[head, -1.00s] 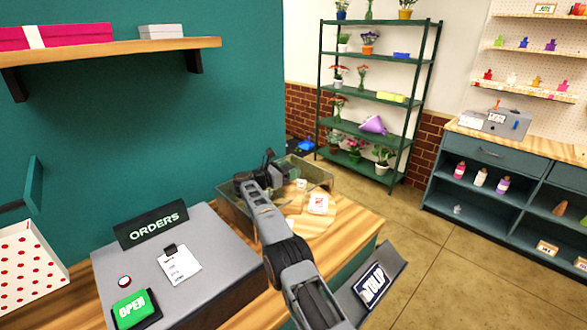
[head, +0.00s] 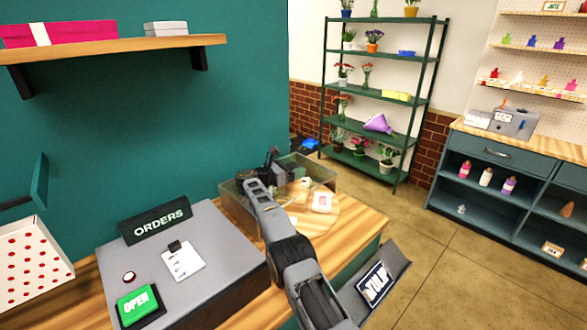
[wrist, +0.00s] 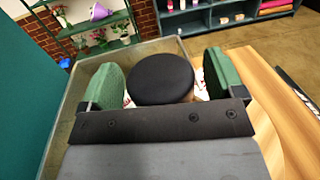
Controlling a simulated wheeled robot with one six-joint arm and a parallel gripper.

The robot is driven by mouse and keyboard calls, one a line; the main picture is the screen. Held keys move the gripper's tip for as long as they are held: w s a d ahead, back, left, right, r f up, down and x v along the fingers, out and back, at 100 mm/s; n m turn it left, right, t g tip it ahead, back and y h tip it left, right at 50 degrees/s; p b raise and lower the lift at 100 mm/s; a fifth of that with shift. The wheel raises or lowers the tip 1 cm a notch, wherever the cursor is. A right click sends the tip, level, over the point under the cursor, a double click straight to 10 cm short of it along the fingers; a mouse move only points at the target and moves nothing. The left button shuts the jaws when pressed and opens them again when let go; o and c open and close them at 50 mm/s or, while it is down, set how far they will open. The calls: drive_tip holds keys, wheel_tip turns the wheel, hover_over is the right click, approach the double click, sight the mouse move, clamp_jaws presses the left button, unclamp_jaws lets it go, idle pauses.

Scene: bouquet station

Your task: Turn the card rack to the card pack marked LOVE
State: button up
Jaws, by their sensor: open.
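The card rack (head: 322,224) is a round wooden turntable on the counter, partly inside a clear-walled box. A white card pack with a red mark (head: 321,203) stands on it; its word is too small to read. In the wrist view a round black knob (wrist: 161,78) lies between the two green finger pads of my gripper (wrist: 161,88). The gripper is open, with gaps on both sides of the knob. How deep the pads reach around it I cannot tell. White and red bits of cards show beside the pads. In the head view my arm hides part of the rack.
Clear box walls (head: 308,170) surround the rack. A wooden wall shelf (head: 115,47) hangs above left. A tulip sign (head: 375,284) leans at the counter's front.

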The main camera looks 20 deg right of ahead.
drive_tip(key=b+v, duration=0.4)
drive_tip(key=v, duration=0.9)
drive_tip(key=shift+s+a, duration=0.15)
drive_tip(key=shift+a, duration=0.1)
drive_tip(key=shift+c, duration=0.2)
